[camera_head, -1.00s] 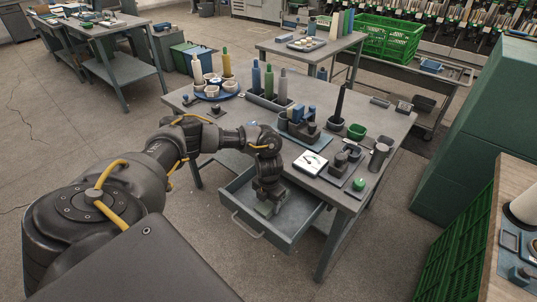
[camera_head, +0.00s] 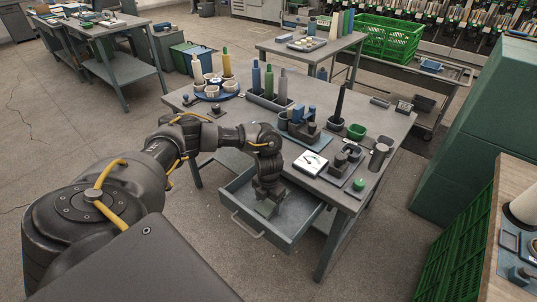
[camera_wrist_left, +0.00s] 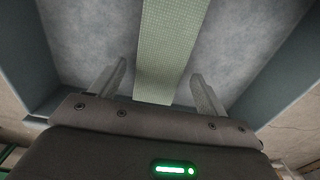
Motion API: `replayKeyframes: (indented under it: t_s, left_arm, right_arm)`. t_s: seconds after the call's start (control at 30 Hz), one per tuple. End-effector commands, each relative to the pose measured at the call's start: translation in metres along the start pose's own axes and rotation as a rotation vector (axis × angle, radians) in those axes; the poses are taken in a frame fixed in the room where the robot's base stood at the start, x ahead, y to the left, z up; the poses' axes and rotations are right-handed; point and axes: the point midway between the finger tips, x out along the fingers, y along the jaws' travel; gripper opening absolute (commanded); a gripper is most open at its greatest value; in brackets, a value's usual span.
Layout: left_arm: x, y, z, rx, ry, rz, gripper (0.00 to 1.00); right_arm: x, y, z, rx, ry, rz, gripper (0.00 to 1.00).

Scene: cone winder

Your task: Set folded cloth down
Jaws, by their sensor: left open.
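The folded cloth (camera_wrist_left: 170,50) is a pale green, finely checked strip. In the left wrist view it lies in the open drawer (camera_wrist_left: 90,35), between the two fingers of my left gripper (camera_wrist_left: 160,88). The fingers are apart, with a gap on each side of the cloth. In the head view my left gripper (camera_head: 267,208) points down into the grey drawer (camera_head: 262,233) under the worktable, and the arm and gripper mostly hide the cloth. My right gripper is not in view.
Drawer walls stand close around my left gripper. The worktable (camera_head: 240,120) above holds yarn cones, a round blue tray (camera_head: 214,95), a dial scale (camera_head: 310,163) and a green bowl (camera_head: 357,131). A green cabinet (camera_head: 480,130) stands at right. Open floor lies left of the drawer.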

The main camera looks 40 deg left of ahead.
Motion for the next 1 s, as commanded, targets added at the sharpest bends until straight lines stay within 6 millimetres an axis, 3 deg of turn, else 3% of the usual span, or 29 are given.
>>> replayKeyframes:
  t_s: [0.33, 0.5, 0.7, 1.0]
  left_arm:
    - [-0.076, 0.001, 0.002, 0.001, -0.007, 0.001, 0.76]
    - [-0.101, 0.000, 0.001, 0.002, -0.005, 0.002, 0.76]
    - [-0.112, 0.001, 0.000, 0.000, -0.002, 0.001, 0.76]
    - [-0.112, 0.000, 0.000, 0.000, -0.002, 0.000, 0.76]
  right_arm:
    - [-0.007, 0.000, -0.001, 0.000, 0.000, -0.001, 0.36]
    - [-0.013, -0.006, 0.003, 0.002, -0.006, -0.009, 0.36]
    - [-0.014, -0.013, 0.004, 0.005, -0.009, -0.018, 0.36]
    - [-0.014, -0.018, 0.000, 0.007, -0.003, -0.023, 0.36]
